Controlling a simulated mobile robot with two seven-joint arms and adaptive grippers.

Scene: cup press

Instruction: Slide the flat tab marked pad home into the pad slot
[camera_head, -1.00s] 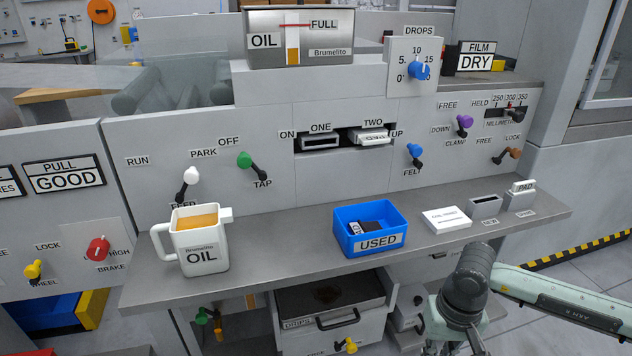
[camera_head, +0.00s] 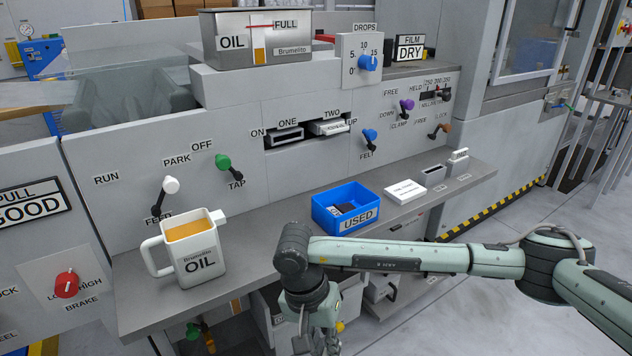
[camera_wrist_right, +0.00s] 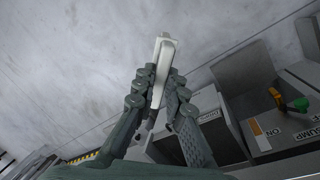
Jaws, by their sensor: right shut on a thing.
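In the right wrist view, my right gripper (camera_wrist_right: 158,95) is shut on a pale flat piece (camera_wrist_right: 162,66), which stands out beyond the fingers; no marking on it is readable. In the head view my right gripper (camera_head: 318,342) is low in front of the shelf, partly cut off at the bottom edge, and its load cannot be made out. A pale tab (camera_head: 459,154) stands in a grey holder at the shelf's right end; its marking is too small to read now. My left gripper is out of view.
On the shelf (camera_head: 275,238) stand a white oil jug (camera_head: 190,250), a blue USED bin (camera_head: 352,208), a white box (camera_head: 405,191) and an open grey holder (camera_head: 432,171). Levers project from the panel above. Floor is free at the right.

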